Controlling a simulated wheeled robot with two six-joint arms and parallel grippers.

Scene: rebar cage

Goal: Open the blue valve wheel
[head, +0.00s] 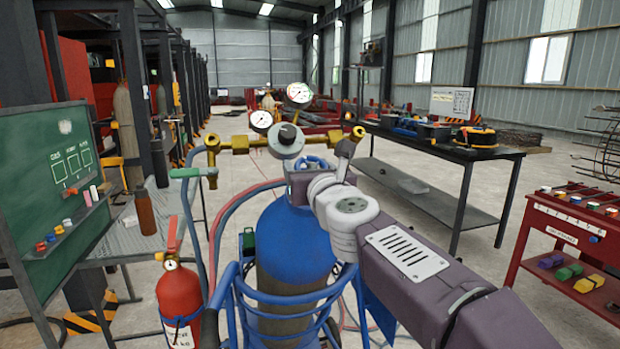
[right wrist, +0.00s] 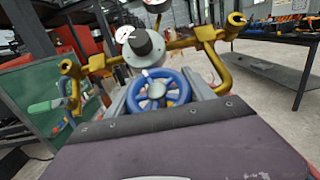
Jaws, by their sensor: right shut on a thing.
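The blue valve wheel (right wrist: 156,90) sits atop the cylinder, under the regulator, and shows between my gripper's fingers in the right wrist view. It has a pale hub, blue spokes and a small white mark on its far rim. In the head view only a blue bit of it (head: 314,161) shows behind my gripper. My right gripper (head: 305,178) is shut on the wheel, with one grey finger at each side of it in the right wrist view (right wrist: 158,93). The blue gas cylinder (head: 290,240) stands upright below. My left gripper is out of view.
A brass manifold (head: 238,146) with gauges (head: 299,93) and a dark regulator knob (head: 288,134) stands close above the wheel. Blue cart rails (head: 235,290) surround the cylinder. A red extinguisher (head: 179,300) is at left, a red tool cart (head: 570,245) at right.

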